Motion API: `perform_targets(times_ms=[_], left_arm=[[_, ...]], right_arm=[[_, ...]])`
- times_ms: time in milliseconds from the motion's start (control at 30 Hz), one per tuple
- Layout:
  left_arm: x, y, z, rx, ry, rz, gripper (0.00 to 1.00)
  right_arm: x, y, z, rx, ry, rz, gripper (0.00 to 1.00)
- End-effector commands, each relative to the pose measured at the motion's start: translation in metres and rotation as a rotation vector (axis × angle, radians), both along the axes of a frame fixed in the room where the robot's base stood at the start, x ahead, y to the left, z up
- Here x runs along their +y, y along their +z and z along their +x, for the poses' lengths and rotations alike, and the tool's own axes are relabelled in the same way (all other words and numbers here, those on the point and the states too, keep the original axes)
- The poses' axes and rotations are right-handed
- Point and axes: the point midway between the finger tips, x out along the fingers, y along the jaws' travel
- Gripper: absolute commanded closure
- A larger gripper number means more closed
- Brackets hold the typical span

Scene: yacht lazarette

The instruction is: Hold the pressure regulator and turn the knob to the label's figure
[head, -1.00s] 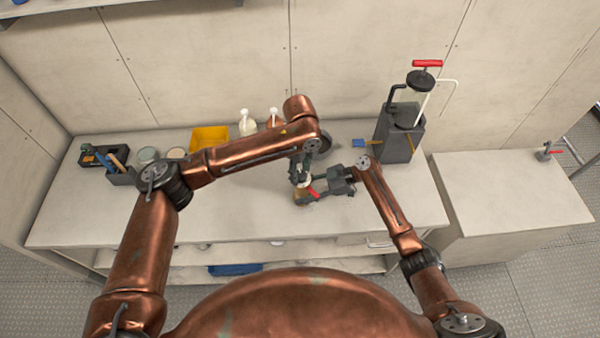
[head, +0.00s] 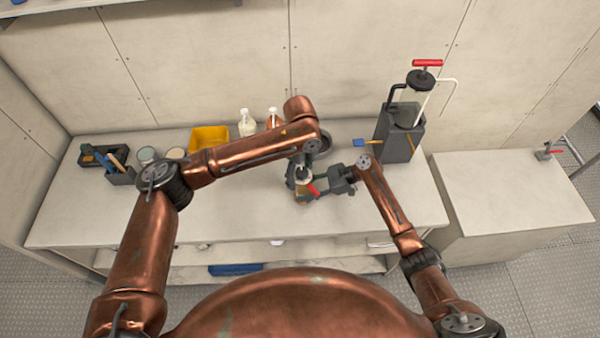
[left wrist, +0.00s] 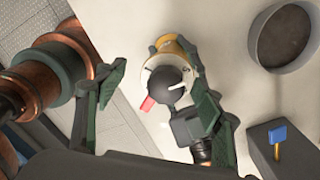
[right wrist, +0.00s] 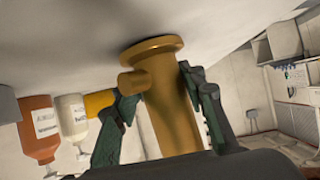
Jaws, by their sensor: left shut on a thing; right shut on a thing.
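The pressure regulator (left wrist: 176,48) has a brass body, a pale dial face and a black knob (left wrist: 172,90) with a white pointer line. My right gripper (right wrist: 160,105) is shut on the brass body, whose flange and side stub show in the right wrist view. In the head view the regulator (head: 304,175) is partly hidden by the grippers. The label's figure is unreadable.
A grey bowl (left wrist: 284,38) lies behind the regulator. A yellow bin (head: 208,138), bottles (head: 247,124) and tins stand at the back left. The front left bench is clear.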

Motion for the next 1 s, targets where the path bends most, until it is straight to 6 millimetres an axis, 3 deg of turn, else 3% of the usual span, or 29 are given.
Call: perform_targets(times_ms=[33,600,1000], left_arm=[[0.001,0.005,-0.001,0.001,-0.001,0.005,0.48],[0.001,0.061,0.001,-0.005,0.000,0.001,0.48],[0.000,0.069,0.001,-0.004,0.001,-0.001,0.48]], right_arm=[[-0.006,-0.005,0.003,0.005,-0.015,-0.011,0.97],[-0.003,-0.007,-0.002,0.010,-0.003,-0.011,1.00],[-0.002,-0.007,-0.004,0.012,0.003,-0.010,1.00]])
